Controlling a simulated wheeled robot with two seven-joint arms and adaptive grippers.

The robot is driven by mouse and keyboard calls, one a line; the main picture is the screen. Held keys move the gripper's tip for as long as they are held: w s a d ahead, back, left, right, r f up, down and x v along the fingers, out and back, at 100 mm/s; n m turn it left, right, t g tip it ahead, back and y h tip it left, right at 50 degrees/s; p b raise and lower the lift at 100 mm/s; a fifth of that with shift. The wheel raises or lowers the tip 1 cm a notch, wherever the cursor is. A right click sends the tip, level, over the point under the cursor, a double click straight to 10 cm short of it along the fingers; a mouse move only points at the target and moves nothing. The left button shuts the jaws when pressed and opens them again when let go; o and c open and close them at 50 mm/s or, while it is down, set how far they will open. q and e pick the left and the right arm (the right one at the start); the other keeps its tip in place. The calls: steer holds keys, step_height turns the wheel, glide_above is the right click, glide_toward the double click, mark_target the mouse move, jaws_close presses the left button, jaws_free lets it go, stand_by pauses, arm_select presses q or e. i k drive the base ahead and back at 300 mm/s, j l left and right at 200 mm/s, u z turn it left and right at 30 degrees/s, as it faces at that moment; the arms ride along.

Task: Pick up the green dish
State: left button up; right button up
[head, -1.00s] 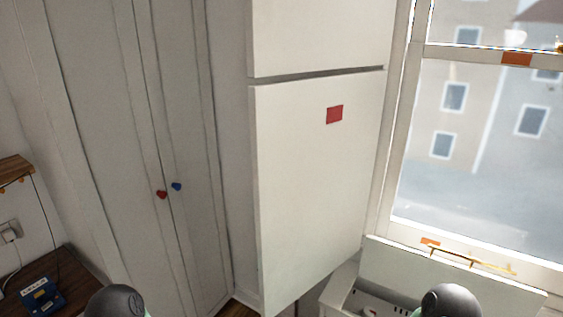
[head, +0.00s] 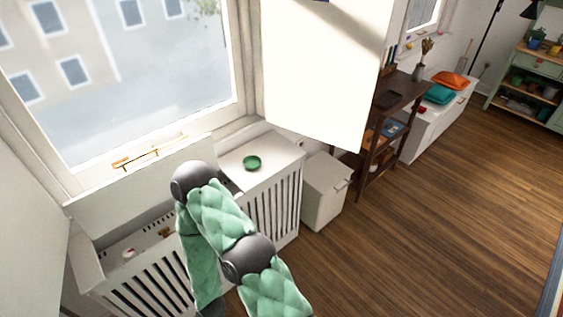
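The green dish (head: 252,162) is small and round. It sits on the flat white top of a slatted cabinet (head: 268,148) below the window, in the middle of the head view. One of my arms, with green padded links and dark joints, rises from the bottom of the view in front of the cabinet. Its upper end is just left of and below the dish in the picture, with a gap to it. I cannot tell any fingers, so neither gripper shows.
A white bin (head: 325,192) stands right of the cabinet, with a dark wooden shelf (head: 392,110) behind it. A white cupboard panel (head: 325,70) hangs above. The wooden floor (head: 440,220) is clear at the right.

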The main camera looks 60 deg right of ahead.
mark_target(252, 162)
steer(key=l+z, duration=0.1)
steer(key=z, duration=1.7)
steer(key=i+l, duration=0.45)
steer(key=i+l+u, duration=0.2)
steer(key=u, duration=0.15)
steer(key=i+l+u, duration=0.1)
steer(key=l+u, duration=0.3)
steer(key=i+l+u, duration=0.1)
steer(key=l+u, duration=0.25)
